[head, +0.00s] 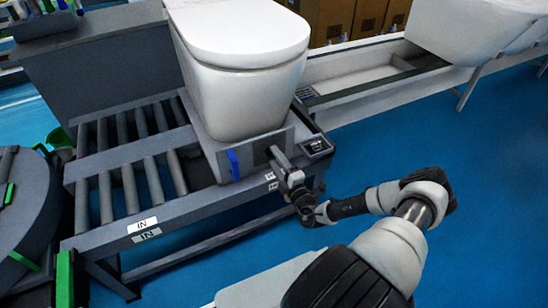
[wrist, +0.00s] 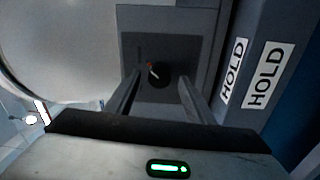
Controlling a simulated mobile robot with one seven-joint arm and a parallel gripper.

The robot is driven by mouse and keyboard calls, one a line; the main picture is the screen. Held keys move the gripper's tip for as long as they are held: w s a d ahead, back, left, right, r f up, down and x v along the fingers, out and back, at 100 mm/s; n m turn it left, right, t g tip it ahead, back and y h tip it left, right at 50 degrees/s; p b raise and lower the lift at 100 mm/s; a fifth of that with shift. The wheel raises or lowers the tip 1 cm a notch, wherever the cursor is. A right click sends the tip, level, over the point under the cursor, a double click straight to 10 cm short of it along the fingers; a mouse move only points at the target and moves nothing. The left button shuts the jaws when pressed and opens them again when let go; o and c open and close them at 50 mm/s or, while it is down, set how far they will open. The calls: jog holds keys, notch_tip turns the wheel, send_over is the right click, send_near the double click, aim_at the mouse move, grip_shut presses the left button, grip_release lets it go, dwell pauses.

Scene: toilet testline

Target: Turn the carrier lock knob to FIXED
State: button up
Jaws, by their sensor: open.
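The carrier lock knob (wrist: 157,73) is a small dark round knob with an orange-red mark, set on a grey plate (wrist: 143,45) in the wrist view. My gripper (wrist: 160,86) is open, with one finger on each side of the knob in the picture. I cannot tell whether the fingers touch it. In the head view my gripper (head: 277,157) is at the front face of the grey carrier (head: 216,152) under the white toilet (head: 240,75). The knob is hidden there by my gripper. No FIXED label is readable.
A blue piece (head: 233,164) sticks up on the carrier front, left of my gripper. A small panel (head: 318,147) is to the right. Two HOLD labels (wrist: 266,75) show in the wrist view. Rollers (head: 130,180) lie left; blue floor (head: 400,145) is open at right.

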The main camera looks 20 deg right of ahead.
jog(key=s+p, duration=0.2)
jog(key=s, duration=1.4)
jog(key=shift+d+f, duration=0.35)
